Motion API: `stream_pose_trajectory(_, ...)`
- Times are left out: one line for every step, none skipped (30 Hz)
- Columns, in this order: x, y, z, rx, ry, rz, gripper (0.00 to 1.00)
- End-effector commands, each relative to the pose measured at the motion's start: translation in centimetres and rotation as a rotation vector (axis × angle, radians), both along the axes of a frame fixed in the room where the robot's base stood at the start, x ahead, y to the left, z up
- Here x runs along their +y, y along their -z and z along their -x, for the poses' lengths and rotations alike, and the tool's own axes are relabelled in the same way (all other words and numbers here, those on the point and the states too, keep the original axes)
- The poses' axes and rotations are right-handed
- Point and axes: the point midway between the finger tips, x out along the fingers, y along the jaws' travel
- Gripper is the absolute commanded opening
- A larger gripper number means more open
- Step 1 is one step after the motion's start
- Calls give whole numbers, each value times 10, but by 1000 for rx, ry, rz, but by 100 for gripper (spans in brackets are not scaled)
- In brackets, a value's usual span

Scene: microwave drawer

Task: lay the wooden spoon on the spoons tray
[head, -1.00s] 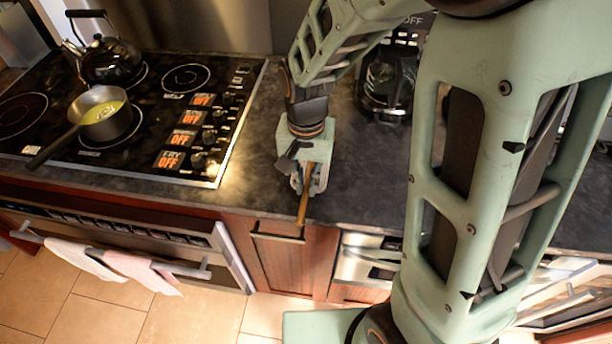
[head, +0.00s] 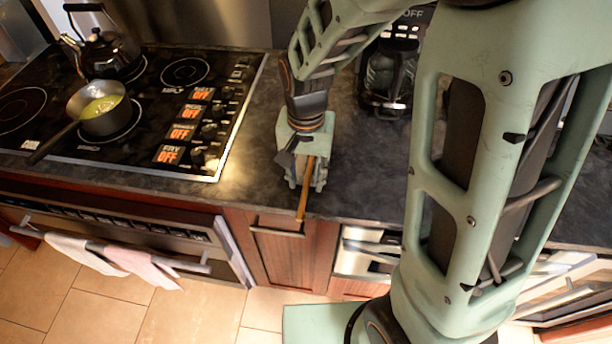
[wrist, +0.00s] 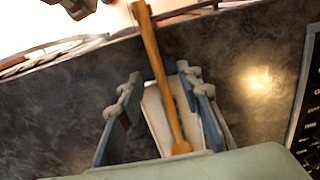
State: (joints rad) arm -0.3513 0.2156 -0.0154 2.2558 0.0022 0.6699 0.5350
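The wooden spoon (wrist: 158,65) lies lengthwise between the two fingers of my gripper (wrist: 160,78) in the wrist view, with visible gaps on both sides. Its wider end is near the palm and the other end reaches past the fingertips. A pale tray (wrist: 155,112), which looks like the spoons tray, is under the spoon and partly hidden by the right finger. I cannot tell whether the spoon touches it. In the head view my gripper (head: 306,182) points down near the counter's front edge, and the spoon (head: 303,203) sticks out over that edge. The tray is mostly hidden there.
A stove (head: 165,75) with a saucepan (head: 103,112) and a kettle (head: 105,50) is on the left. A coffee maker (head: 387,75) stands behind my gripper to the right. Dark counter (head: 355,185) is clear right of the gripper. Drawers are below.

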Motion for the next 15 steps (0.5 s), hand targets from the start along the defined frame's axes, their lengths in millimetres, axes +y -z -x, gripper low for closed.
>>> stream_pose_trajectory(0, 0, 0, 0, 0, 0, 40)
stream_pose_trajectory(0, 0, 0, 0, 0, 0, 43)
stream_pose_trajectory(0, 0, 0, 0, 0, 0, 48)
stream_pose_trajectory(0, 0, 0, 0, 0, 0, 51)
stream_pose_trajectory(0, 0, 0, 0, 0, 0, 52)
stream_pose_trajectory(0, 0, 0, 0, 0, 0, 52)
stream_pose_trajectory(0, 0, 0, 0, 0, 0, 52)
stream_pose_trajectory(0, 0, 0, 0, 0, 0, 52)
stream_pose_trajectory(0, 0, 0, 0, 0, 0, 52)
stream_pose_trajectory(0, 0, 0, 0, 0, 0, 52)
stream_pose_trajectory(0, 0, 0, 0, 0, 0, 52)
stream_pose_trajectory(0, 0, 0, 0, 0, 0, 52)
stream_pose_trajectory(0, -1, 0, 0, 0, 0, 52)
stream_pose_trajectory(0, -2, 0, -1, 0, -1, 52)
stream_pose_trajectory(0, -5, -1, -2, 0, -1, 52)
